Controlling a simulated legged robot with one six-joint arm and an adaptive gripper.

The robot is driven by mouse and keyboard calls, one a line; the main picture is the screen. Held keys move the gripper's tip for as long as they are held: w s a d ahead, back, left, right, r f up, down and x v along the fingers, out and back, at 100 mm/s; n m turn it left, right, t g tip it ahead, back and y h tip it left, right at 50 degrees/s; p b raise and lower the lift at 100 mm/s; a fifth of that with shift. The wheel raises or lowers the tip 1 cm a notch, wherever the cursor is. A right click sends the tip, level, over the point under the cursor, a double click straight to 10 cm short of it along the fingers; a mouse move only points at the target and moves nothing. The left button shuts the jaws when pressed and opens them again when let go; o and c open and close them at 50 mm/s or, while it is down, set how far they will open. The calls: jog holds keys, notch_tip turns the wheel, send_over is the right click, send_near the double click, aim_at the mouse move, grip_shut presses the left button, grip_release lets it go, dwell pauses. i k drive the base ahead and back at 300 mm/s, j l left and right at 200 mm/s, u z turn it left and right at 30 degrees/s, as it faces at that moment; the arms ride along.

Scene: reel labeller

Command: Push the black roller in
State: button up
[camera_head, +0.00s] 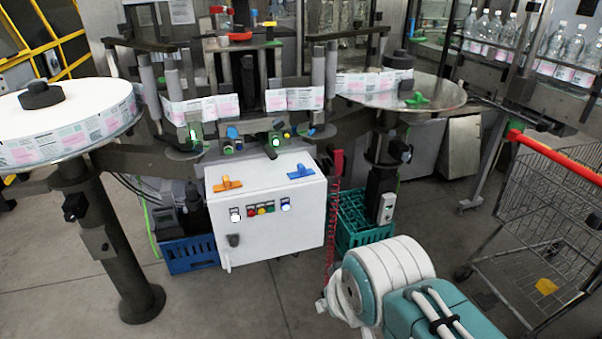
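The reel labeller stands in the middle of the view. A dark upright cylinder (248,82) stands near its centre, between the stretches of the pink-and-white label band (293,99); it looks like the black roller, but I cannot tell for sure. I cannot see how far in it sits. Grey upright rollers (150,85) stand to its left and right. My white and teal arm is folded at the lower right, well short of the labeller. My gripper is not in view.
A white control box (267,225) fronts the labeller. A large label reel (65,120) is at left, a round plate (400,92) at right. Blue (188,254) and green (362,235) crates sit below. A shopping cart (545,215) stands at right.

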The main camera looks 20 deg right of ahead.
aim_at(247, 66)
jog(key=i, duration=1.15)
